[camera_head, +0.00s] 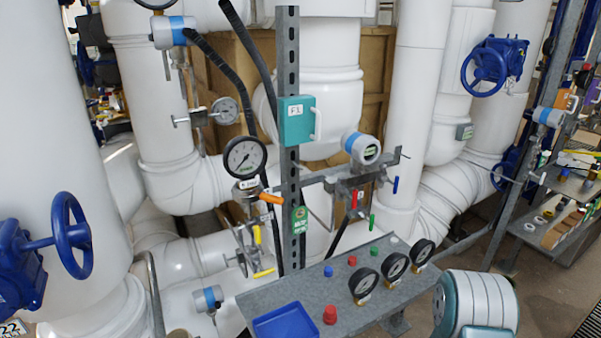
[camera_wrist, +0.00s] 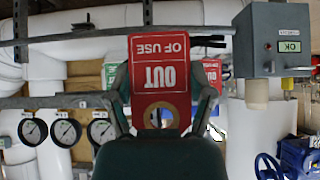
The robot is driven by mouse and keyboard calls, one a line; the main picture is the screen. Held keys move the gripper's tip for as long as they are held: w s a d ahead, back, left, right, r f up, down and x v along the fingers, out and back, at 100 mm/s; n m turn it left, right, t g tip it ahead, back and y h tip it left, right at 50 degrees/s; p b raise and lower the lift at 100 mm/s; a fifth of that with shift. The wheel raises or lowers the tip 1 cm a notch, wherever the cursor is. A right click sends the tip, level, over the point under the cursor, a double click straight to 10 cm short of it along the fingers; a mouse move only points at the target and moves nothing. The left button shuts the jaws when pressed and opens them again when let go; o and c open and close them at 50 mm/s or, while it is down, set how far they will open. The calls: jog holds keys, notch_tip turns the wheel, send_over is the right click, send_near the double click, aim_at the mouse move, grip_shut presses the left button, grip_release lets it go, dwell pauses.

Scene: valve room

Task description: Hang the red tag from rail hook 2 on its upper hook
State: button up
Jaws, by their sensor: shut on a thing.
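The red tag (camera_wrist: 158,65) reads "OUT OF USE" and has a round hole near its lower edge in the wrist view; its lettering is upside down there. My gripper (camera_wrist: 160,106) is shut on it, a finger at each side. The held tag covers part of the rail behind it. Another red tag (camera_wrist: 212,70) shows behind to the right, with a green one (camera_wrist: 110,72) to the left. In the head view, a green tag (camera_head: 299,217) hangs by the upright post. The hooks are too small or hidden to tell apart.
A grey horizontal rail (camera_head: 328,176) crosses the slotted post (camera_head: 289,80) in front of white pipes. Below it a metal shelf (camera_head: 262,293) bears gauges, coloured knobs and a blue tray (camera_head: 285,323). A grey box (camera_wrist: 268,40) with a green display stands right in the wrist view.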

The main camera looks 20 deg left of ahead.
jog(key=w+d+r+m+t+h, duration=0.1)
jog(key=w+d+r+m+h, duration=0.2)
jog(key=w+d+r+m, duration=0.2)
jog(key=w+d+r+m+t+h, duration=0.2)
jog(key=w+d+r, duration=0.7)
jog(key=w, duration=0.5)
jog(key=m+h, duration=0.1)
jog(key=m, duration=0.1)
jog(key=shift+r+m+h, duration=0.2)
jog(key=shift+m+h, duration=0.2)
